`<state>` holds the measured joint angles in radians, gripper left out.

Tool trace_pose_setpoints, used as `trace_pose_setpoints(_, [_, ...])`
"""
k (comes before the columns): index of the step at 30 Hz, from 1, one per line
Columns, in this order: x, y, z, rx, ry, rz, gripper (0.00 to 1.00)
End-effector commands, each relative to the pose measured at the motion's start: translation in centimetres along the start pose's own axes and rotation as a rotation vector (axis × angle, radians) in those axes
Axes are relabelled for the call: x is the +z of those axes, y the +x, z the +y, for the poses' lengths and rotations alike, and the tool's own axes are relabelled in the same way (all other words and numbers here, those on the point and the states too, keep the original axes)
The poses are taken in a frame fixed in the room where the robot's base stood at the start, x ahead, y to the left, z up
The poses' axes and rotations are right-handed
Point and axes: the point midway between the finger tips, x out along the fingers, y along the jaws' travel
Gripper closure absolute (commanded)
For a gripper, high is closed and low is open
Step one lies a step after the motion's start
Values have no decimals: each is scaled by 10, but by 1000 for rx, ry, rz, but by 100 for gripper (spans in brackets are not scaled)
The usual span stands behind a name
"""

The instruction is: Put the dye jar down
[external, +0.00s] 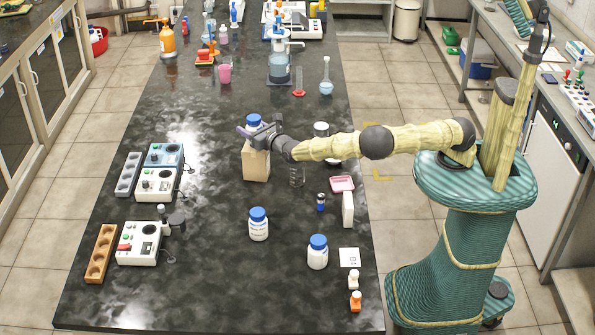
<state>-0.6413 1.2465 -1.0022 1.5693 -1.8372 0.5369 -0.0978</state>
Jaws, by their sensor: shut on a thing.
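A white jar with a blue lid (253,120) is in my gripper (254,133), at the middle of the dark bench. My gripper reaches in from the right and is shut on this jar, hiding most of its body. A beige block (256,165) stands directly below the jar. I cannot tell whether the jar's base touches the block's top. The jar looks about upright. Two similar white jars with blue lids stand nearer the front, one at the middle (258,226) and one further right (317,254).
A pink tray (342,184) and a white box (348,209) are near the right edge. Stirrer devices (156,184) line the left side. The bench between them and the block is clear.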

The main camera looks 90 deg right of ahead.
Motion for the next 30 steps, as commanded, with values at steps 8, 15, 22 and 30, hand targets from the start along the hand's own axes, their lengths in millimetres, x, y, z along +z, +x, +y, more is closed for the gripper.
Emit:
trace_pose_setpoints(8, [-20,0,0,0,1,-2,73])
trace_pose_setpoints(15, [-22,0,0,0,1,-1,73])
trace_pose_setpoints(22, [-22,0,0,0,1,0,25])
trace_pose_setpoints(30, [-19,0,0,0,1,-1,25])
